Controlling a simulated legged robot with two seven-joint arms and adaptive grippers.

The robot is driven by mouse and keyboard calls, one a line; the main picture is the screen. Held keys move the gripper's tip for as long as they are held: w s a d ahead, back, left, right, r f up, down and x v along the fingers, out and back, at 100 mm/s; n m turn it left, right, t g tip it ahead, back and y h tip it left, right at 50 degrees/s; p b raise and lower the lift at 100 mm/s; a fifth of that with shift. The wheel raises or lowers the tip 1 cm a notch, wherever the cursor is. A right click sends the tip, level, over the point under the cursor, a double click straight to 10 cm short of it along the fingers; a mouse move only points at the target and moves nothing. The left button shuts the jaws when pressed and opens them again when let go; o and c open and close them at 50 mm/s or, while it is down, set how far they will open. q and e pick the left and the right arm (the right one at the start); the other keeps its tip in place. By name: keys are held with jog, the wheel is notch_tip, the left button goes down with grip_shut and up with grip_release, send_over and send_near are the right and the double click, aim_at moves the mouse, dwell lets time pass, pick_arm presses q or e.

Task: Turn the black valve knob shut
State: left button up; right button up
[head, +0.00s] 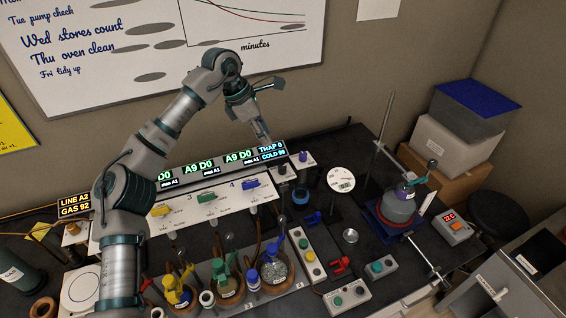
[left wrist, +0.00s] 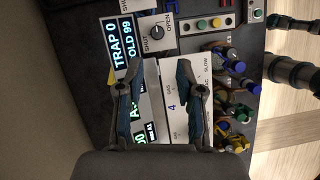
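The black valve knob (head: 283,169) sits on a small white panel right of the long valve panel, below the TRAP 0 display. In the left wrist view the knob (left wrist: 157,32) lies between the printed words SHUT and OPEN; I cannot tell for sure which way it points. My left gripper (head: 272,108) is open and empty, raised above and behind the panel. In the left wrist view its two spread fingers (left wrist: 152,75) point toward the knob panel, and the knob is beyond the fingertips, apart from them. My right gripper is not in view.
The long white panel (head: 222,203) carries yellow, green and blue valve handles. Stoppered flasks (head: 275,268) stand in front of it. A button box (head: 307,251) stands right of the flasks.

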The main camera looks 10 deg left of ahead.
pick_arm(q)
send_near(281, 166)
jog(key=x, duration=0.4)
jog(key=shift+w+a+f, duration=0.15)
jog(key=shift+a+f, duration=0.1)
jog(key=shift+f, duration=0.2)
jog(key=d+f, duration=0.2)
jog(key=f, duration=0.1)
jog(key=shift+w+d+f, duration=0.1)
jog(key=shift+w+d, duration=0.05)
jog(key=shift+w+d+f, duration=0.15)
jog(key=shift+d+f, duration=0.25)
jog(key=shift+f, duration=0.1)
jog(key=shift+a, duration=0.4)
grip_shut()
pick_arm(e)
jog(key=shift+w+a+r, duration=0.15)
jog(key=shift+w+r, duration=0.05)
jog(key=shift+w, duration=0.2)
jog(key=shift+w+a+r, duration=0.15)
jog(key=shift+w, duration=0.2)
